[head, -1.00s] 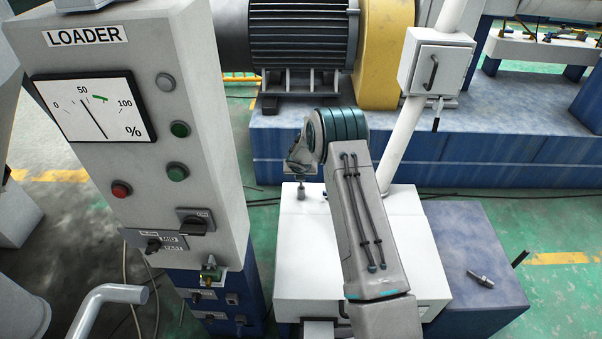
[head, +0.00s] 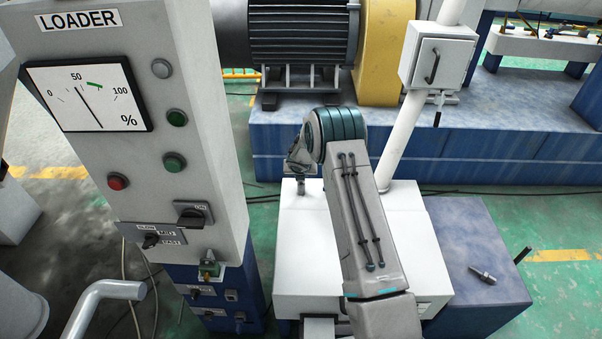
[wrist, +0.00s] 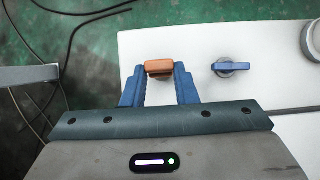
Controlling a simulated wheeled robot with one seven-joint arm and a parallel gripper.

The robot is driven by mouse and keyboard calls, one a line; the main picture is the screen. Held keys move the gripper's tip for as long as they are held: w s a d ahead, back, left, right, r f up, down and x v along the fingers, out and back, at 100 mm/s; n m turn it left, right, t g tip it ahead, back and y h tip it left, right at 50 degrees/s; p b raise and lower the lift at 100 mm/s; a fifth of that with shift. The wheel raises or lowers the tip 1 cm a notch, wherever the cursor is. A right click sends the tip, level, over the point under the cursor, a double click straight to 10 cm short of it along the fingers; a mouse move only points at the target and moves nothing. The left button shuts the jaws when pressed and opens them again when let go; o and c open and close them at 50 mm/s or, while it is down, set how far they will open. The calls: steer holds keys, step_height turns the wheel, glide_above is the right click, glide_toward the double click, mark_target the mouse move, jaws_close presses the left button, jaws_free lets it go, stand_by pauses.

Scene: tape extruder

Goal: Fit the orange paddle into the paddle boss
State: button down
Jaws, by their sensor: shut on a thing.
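The orange paddle (wrist: 158,66) is held between the blue fingertips of my gripper (wrist: 159,75), shut on it in the wrist view. The paddle and fingertips overlap the left part of a white machine top. A pale part shows below the paddle between the fingers; I cannot tell whether it is the paddle boss or whether the paddle touches it. In the head view my wrist hangs over the back left of the white cabinet (head: 405,235); the paddle cannot be made out there. A short dark post (head: 301,187) shows just below my wrist.
A blue lever (wrist: 231,68) on a round base stands right of my gripper. A round grey part (wrist: 312,40) is at the far right. The LOADER panel (head: 130,150) stands left of the arm. A bolt-like metal piece (head: 482,275) lies on the blue block.

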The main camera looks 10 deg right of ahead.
steer(key=shift+f+b, duration=0.7)
steer(key=shift+f, duration=0.3)
steer(key=c, duration=1.1)
jaws_free()
steer(key=shift+o, duration=0.2)
steer(key=v, duration=1.4)
steer(key=shift+p, duration=0.45)
